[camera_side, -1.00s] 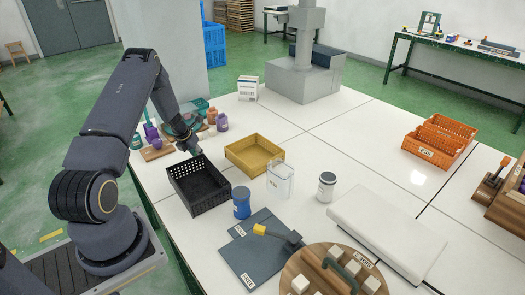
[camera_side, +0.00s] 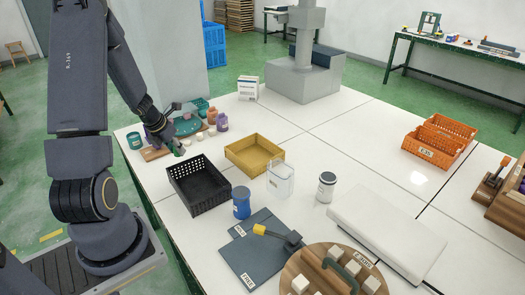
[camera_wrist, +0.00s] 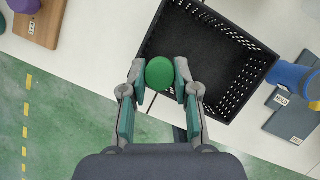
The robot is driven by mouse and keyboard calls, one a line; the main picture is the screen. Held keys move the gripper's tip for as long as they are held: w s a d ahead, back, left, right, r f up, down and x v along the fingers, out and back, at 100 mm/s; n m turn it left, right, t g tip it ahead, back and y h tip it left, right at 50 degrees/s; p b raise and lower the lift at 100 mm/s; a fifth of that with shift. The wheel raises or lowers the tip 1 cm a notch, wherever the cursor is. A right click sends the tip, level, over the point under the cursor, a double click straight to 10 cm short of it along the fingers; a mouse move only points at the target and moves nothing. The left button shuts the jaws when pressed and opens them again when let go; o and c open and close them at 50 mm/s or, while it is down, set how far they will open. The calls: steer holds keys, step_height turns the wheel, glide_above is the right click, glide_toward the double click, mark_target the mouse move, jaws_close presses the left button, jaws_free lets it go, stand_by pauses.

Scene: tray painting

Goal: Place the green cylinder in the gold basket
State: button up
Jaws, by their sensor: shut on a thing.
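The green cylinder (camera_wrist: 159,73) is between the two fingertips in the wrist view, seen end-on. My gripper (camera_wrist: 160,78) is shut on it. In the side view my gripper (camera_side: 178,147) is at the table's left part, behind the black basket and left of the gold basket, with a bit of green at its tips. The gold basket (camera_side: 268,168) stands on the white table, to the right of my gripper, and looks empty. It is out of the wrist view. How high the cylinder is held is hard to tell.
The black basket (camera_side: 200,207) stands close in front of my gripper; it also shows in the wrist view (camera_wrist: 238,38). A blue jar (camera_side: 241,203), a clear container (camera_side: 281,181) and a white jar (camera_side: 326,187) are nearby. Wooden boards with purple and teal items lie behind.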

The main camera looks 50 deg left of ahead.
steer(key=w+d+m, duration=0.3)
steer(key=w+d, duration=1)
glide_toward(254, 165)
steer(key=shift+w+a+f+h, duration=0.55)
steer(key=shift+w+f, duration=0.25)
steer(key=shift+f, duration=0.1)
steer(key=shift+w+a+f, duration=0.15)
steer(key=shift+w+f, duration=0.2)
steer(key=shift+f, duration=1.6)
steer(key=shift+f, duration=0.2)
steer(key=o, duration=0.9)
steer(key=shift+c, duration=0.2)
